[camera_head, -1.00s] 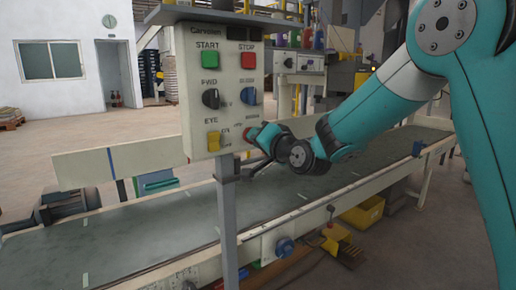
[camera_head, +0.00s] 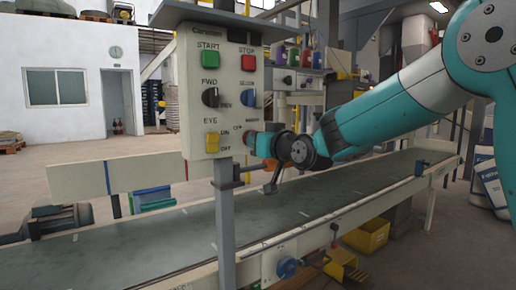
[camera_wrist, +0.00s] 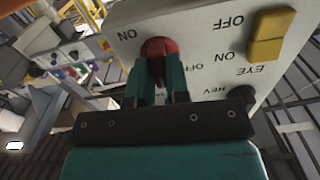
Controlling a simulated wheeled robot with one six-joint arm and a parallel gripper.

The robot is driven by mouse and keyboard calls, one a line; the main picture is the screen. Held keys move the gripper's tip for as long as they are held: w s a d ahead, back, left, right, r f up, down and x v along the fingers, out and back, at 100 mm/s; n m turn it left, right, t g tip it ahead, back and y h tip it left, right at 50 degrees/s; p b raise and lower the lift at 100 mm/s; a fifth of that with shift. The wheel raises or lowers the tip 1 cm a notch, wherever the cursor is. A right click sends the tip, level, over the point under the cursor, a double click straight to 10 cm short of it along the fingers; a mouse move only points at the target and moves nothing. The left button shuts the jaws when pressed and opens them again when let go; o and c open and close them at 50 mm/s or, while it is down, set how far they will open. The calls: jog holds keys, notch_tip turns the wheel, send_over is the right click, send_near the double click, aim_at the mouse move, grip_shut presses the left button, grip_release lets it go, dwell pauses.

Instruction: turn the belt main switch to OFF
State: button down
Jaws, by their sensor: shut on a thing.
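The control panel (camera_head: 228,105) stands on a grey post beside the belt (camera_head: 190,235). The belt main switch is a red knob at the panel's lower right; it shows in the wrist view (camera_wrist: 160,46). My gripper (camera_wrist: 162,70) has its two teal fingers closed around the knob. An ON label shows to the left of the knob in the wrist view.
The yellow EYE switch (camera_head: 212,142) is close beside the main switch, with its ON and OFF labels. Above are the black FWD/REV knob (camera_head: 211,97), a blue knob (camera_head: 249,97), the green START button (camera_head: 208,59) and the red STOP button (camera_head: 248,63).

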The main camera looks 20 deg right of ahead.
jog(key=shift+n, duration=0.4)
jog(key=c, duration=1.1)
grip_release()
jog(key=v, duration=1.7)
jog(key=shift+s, duration=0.2)
